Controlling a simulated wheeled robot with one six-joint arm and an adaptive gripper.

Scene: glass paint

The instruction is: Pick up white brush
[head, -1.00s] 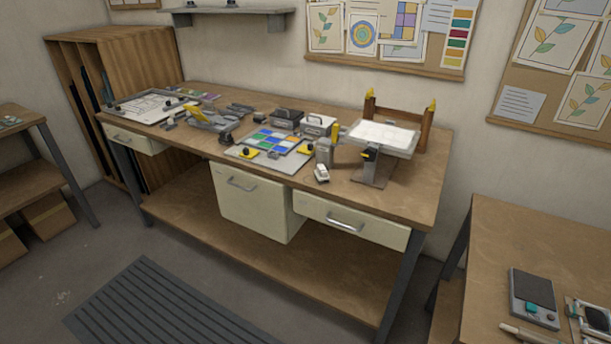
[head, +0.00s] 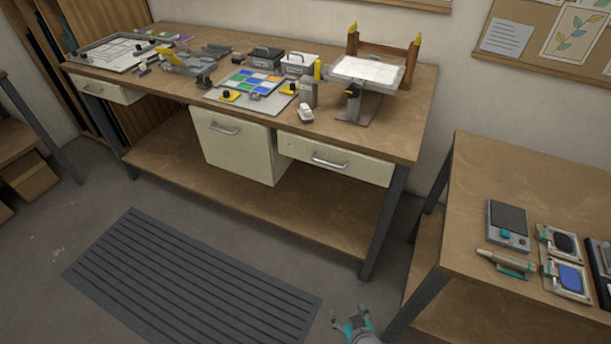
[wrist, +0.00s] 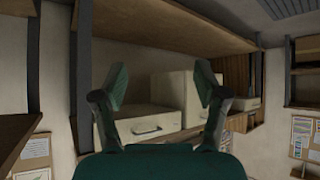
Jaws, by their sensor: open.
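My gripper (head: 352,322) is at the bottom edge of the head view, above the floor between the mat and the right table. In the wrist view my gripper (wrist: 162,84) is open and empty, with its two fingers well apart. A small white object (head: 306,113) lies near the front edge of the long workbench, far from my gripper; it may be the white brush, but it is too small to be sure. A pale-handled tool with a teal edge (head: 503,262) lies on the right table. No brush shows in the wrist view.
The long workbench (head: 230,45) holds a coloured glass panel (head: 256,83), metal boxes and a tilted frame stand (head: 368,72). The right table (head: 485,185) holds a grey device (head: 508,222) and small trays. A ribbed mat (head: 190,275) lies on open floor.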

